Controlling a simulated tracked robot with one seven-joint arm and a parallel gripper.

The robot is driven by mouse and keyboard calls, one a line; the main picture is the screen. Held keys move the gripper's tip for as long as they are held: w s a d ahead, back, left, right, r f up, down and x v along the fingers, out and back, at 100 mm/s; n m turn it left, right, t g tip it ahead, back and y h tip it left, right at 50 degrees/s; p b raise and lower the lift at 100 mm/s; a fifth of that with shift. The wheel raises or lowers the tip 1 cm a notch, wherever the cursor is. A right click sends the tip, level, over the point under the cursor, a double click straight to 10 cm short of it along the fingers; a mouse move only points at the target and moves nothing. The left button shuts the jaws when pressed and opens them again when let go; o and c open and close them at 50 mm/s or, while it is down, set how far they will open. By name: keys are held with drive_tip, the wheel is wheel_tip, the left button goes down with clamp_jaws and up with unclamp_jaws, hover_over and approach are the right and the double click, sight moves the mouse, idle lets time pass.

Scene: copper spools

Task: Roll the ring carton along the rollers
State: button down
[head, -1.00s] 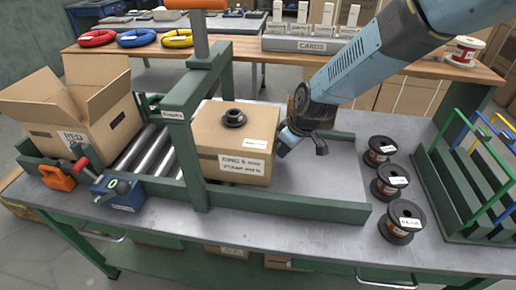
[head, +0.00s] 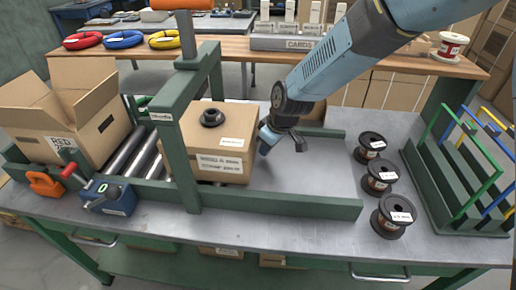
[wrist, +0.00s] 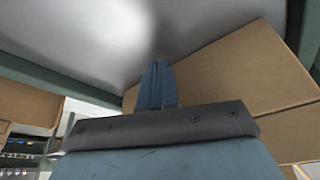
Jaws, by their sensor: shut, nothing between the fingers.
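The closed ring carton (head: 207,150), brown with white labels and a black ring on its top, stands under the green gantry frame (head: 178,110). Part of it is hidden by the frame's front post. The steel rollers (head: 135,148) show to its left. My gripper (head: 268,143) is low at the carton's right side, with its fingers shut and holding nothing. In the wrist view the shut blue fingers (wrist: 155,85) are close to the carton's wall (wrist: 230,68); whether they touch it I cannot tell.
An open carton (head: 70,115) stands at the rollers' left end, near a blue device (head: 110,197) and an orange clamp (head: 45,184). A green rail (head: 290,203) runs along the front. Several black spools, including one in front (head: 394,216), and a green rack (head: 455,190) stand at right.

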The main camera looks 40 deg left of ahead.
drive_tip(key=shift+w+d, duration=0.55)
drive_tip(key=shift+d, duration=0.3)
drive_tip(key=w+a+v, duration=0.1)
drive_tip(key=a+v, duration=0.1)
drive_tip(key=v, duration=1.1)
drive_tip(key=shift+r, duration=0.4)
drive_tip(key=shift+w+d, duration=0.1)
drive_tip(key=shift+w, duration=0.05)
drive_tip(key=w+d+r+m+t, duration=0.1)
drive_tip(key=w+d+r+m, duration=0.2)
drive_tip(key=d, duration=0.7)
drive_tip(key=w+d+r+m+t+h, duration=0.15)
drive_tip(key=d+r, duration=0.35)
drive_tip(key=d, duration=0.5)
drive_tip(key=w+d+r+m+t, duration=0.15)
drive_tip(key=d+r+m, duration=0.25)
drive_tip(key=d, duration=0.6)
drive_tip(key=s+d+r+m+t+h, duration=0.1)
drive_tip(key=s+d+m, duration=0.4)
drive_tip(key=d, duration=0.7)
drive_tip(key=s+d+r+m+h, duration=0.1)
drive_tip(key=s+d+m, duration=0.4)
drive_tip(key=s+d, duration=0.3)
drive_tip(key=d, duration=0.4)
drive_tip(key=shift+d+t, duration=0.4)
drive_tip(key=shift+a+h, duration=0.1)
drive_tip(key=shift+h, duration=0.15)
